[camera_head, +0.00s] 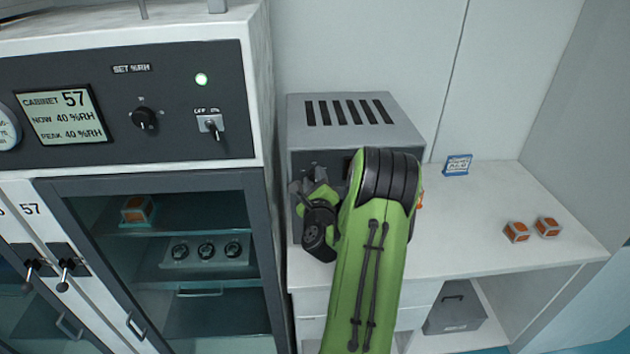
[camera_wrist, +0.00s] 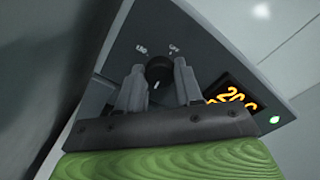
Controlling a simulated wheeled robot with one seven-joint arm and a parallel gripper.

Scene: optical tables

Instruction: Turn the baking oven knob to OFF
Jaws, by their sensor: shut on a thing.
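The baking oven (camera_head: 345,107) is a grey box with vent slots on top, standing on the white bench. My green arm and gripper cover most of its front in the head view. In the wrist view, the black round knob (camera_wrist: 159,72) sits on the dark front panel, with small white labels above it that are too blurred to read surely. My gripper (camera_wrist: 158,80) is shut on the knob, one finger on each side. An orange display (camera_wrist: 232,97) reading about "20" and a lit green lamp (camera_wrist: 274,120) are to the right of the knob.
A cabinet (camera_head: 200,70) with a "57" display, a small knob and a toggle switch stands close on the left. A grey box (camera_head: 455,307) sits below.

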